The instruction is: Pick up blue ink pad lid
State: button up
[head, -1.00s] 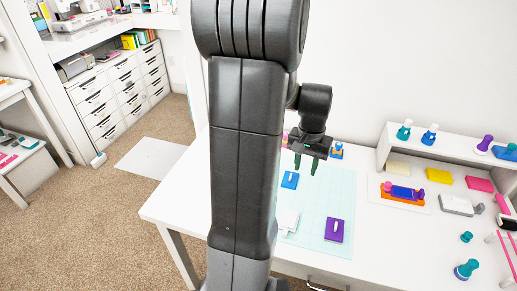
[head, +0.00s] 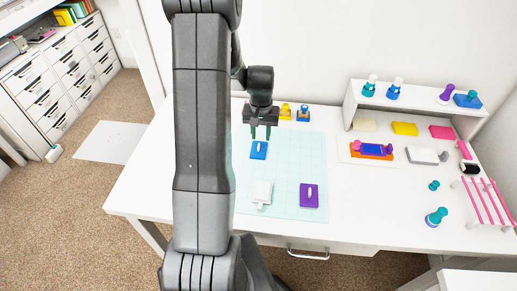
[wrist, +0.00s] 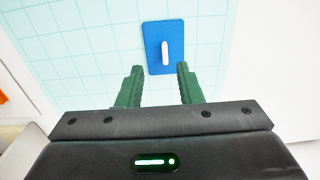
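The blue ink pad lid (head: 257,150) is a flat blue rectangle with a white bar handle, lying on the pale grid mat (head: 285,210) near its back left corner. In the wrist view the lid (wrist: 155,56) is just beyond the fingertips, with its white handle (wrist: 166,52) roughly lined up between the fingers and slightly right of centre. My gripper (head: 260,136) is open and empty, with green fingers pointing down near the lid's back edge. In the wrist view my gripper (wrist: 160,72) shows both fingers apart, not around the handle.
A white lid (head: 263,192) and a purple lid (head: 309,194) lie nearer on the mat. Yellow (head: 286,111) and blue (head: 303,113) stamps stand behind it. A white shelf (head: 415,115) with stamps and coloured pads stands at the right.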

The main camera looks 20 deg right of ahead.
aim_at(259, 145)
jog(key=shift+w+a+f+p, duration=0.15)
jog(key=shift+f+p, duration=0.1)
jog(key=shift+f, duration=1.05)
jog(key=shift+w+a+f+p, duration=0.1)
jog(key=shift+a+f+p, duration=0.1)
jog(key=shift+f, duration=1.1)
jog(key=shift+c, duration=0.2)
grip_shut()
